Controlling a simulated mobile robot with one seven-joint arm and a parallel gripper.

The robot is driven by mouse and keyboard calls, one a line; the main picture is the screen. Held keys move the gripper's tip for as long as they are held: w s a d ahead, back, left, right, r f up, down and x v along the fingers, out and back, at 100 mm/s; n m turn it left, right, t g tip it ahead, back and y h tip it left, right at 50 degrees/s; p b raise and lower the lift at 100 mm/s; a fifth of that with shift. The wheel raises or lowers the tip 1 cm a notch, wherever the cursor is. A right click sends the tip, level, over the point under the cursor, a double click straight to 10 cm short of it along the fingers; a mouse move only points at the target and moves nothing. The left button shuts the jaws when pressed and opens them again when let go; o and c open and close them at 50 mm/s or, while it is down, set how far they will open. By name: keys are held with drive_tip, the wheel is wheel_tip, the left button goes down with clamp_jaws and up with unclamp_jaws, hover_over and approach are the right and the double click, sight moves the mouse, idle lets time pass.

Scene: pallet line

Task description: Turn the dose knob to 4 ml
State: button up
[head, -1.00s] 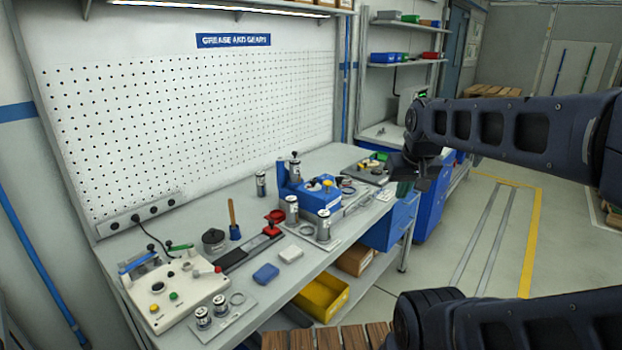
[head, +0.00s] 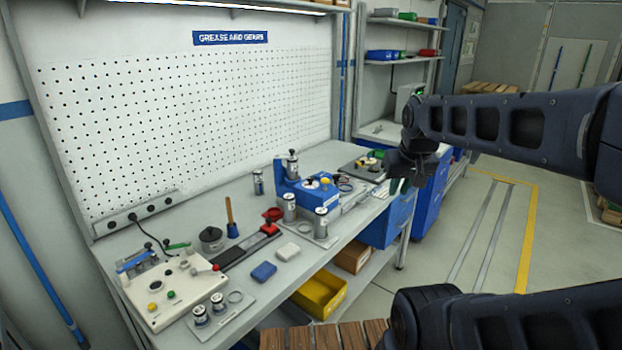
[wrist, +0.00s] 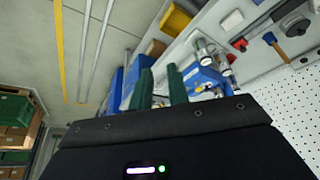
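A blue dispenser (head: 291,186) stands on the bench at the centre of the head view, with small knobs on top, one of them yellow (head: 325,182). Which knob sets the dose, and any scale or pointer, is too small to read. My gripper (head: 397,187) hangs past the bench's front edge, right of the dispenser and apart from it. In the wrist view its two green fingers (wrist: 161,75) are spread with a gap between them and hold nothing. The blue dispenser also shows beyond the fingers there (wrist: 205,78).
Metal canisters (head: 321,222) stand around the dispenser. A dark plate with small parts (head: 366,168) lies to its right. A cream control box (head: 168,292), a blue block (head: 263,272) and a white block (head: 288,251) are nearer left. A yellow bin (head: 320,294) sits below. The floor at right is clear.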

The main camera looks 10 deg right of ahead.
drive_tip(key=o, duration=0.3)
drive_tip(key=shift+w+r, duration=0.2)
drive_tip(key=shift+w, duration=0.15)
drive_tip(key=o, duration=0.3)
drive_tip(key=w+a+r+n, duration=0.1)
drive_tip(key=w+n, duration=0.1)
drive_tip(key=w, duration=0.2)
drive_tip(key=w+a+r+n+g, duration=0.1)
drive_tip(key=w+n, duration=0.1)
drive_tip(key=w, duration=0.3)
drive_tip(key=shift+w+a+r, duration=0.25)
drive_tip(key=shift+a+r, duration=0.05)
drive_tip(key=shift+a, duration=0.05)
drive_tip(key=n+g+y, duration=0.4)
drive_tip(key=n+y, duration=0.1)
drive_tip(key=n, duration=0.9)
hover_over(311, 181)
drive_tip(key=w+d, duration=0.2)
drive_tip(key=d, duration=0.3)
wheel_tip(311, 181, down, 12)
drive_tip(key=r, duration=0.1)
drive_tip(key=shift+h, duration=0.3)
drive_tip(key=x, duration=1.1)
drive_tip(key=shift+s, duration=0.1)
drive_tip(key=shift+c, duration=0.2)
drive_tip(key=c, duration=1)
